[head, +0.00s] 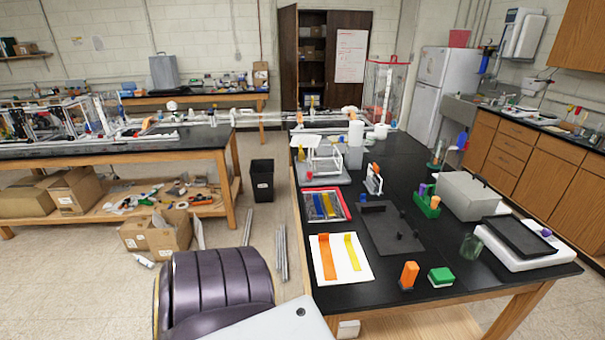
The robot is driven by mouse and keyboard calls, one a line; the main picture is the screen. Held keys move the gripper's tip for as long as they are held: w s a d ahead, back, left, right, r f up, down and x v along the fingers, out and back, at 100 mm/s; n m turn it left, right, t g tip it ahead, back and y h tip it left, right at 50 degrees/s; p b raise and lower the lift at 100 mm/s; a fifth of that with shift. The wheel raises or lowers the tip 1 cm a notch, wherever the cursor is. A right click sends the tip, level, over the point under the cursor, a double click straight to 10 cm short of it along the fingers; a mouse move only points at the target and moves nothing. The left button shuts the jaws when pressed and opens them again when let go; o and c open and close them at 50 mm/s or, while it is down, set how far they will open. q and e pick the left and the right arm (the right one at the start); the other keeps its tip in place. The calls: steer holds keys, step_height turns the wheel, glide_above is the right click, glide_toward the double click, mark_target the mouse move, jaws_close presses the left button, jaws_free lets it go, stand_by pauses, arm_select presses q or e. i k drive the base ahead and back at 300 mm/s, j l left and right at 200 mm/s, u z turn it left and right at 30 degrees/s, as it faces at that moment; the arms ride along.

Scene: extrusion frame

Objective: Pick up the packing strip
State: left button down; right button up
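A white sheet (356,274) lies near the left edge of the black-topped table in the head view. On it lie an orange strip (327,258) and a yellow strip (353,252), side by side and apart. A red-edged tray (346,206) behind the sheet holds several narrow blue and yellow pieces. I cannot tell which of these is the packing strip. Neither of my grippers shows in this view, and no gripper touches anything on the table.
A dark flat plate (387,238) with small black knobs lies right of the sheet. An orange block (409,275), a green-and-white block (441,277), a clear jar (470,247) and a green rack (427,207) stand further right. A grey box (468,196) stands behind.

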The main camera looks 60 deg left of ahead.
mark_target(326, 253)
steer(key=k+l+u, duration=0.1)
steer(key=u, duration=1.75)
